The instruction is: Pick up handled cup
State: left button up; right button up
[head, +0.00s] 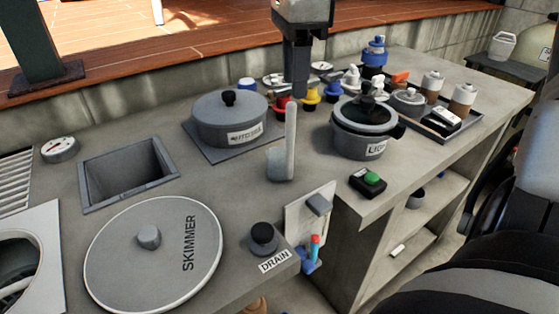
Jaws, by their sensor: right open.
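The handled cup (277,164) is a small pale grey cup with a tall upright handle rising on its right side. It stands upright on the concrete counter (240,185) near the middle of the head view. My right gripper (296,91) comes down from the top centre, pointing downward, and is open. Its fingertips show just above the top of the handle in the picture; whether they are directly over it or farther back is unclear. The gripper holds nothing that I can see. My left gripper is not in view.
A lidded pot (225,122) stands left of the cup and another lidded pot (363,130) stands right. Coloured fittings (310,94) crowd behind. A skimmer lid (150,265), drain knob (263,238) and green button (370,178) lie in front. Counter around the cup is clear.

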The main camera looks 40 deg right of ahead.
notch_tip(320, 180, down, 10)
jog(key=shift+a+r, duration=0.15)
jog(key=shift+a, duration=0.1)
jog(key=shift+w, duration=0.1)
grip_shut()
